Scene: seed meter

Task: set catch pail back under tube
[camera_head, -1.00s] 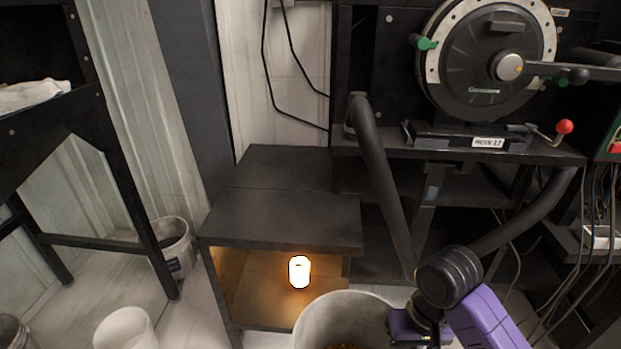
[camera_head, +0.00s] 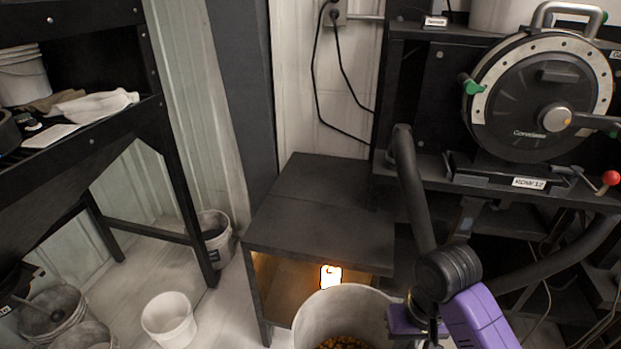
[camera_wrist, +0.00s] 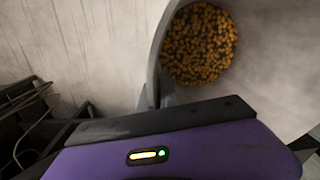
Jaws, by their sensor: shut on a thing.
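A large pale grey pail (camera_head: 345,302) with orange-yellow seeds in its bottom is at the lower middle of the head view. It fills the upper right of the wrist view (camera_wrist: 270,75), seeds still inside. My gripper (camera_head: 404,318), purple and black, is shut on the pail's right side at the wall; its fingertips are hard to make out. The seed meter (camera_head: 545,100) is a round black disc housing on a shelf at upper right. A thick black tube (camera_head: 413,190) slopes down from its left side; its lower end is hidden behind my wrist.
A low dark cabinet (camera_head: 320,220) with a glowing lamp (camera_head: 330,276) in its open bay stands just behind the pail. A small white bucket (camera_head: 168,320), another bucket (camera_head: 215,238) and a black bench (camera_head: 100,150) are at left. A second dark tube (camera_head: 560,260) runs at right.

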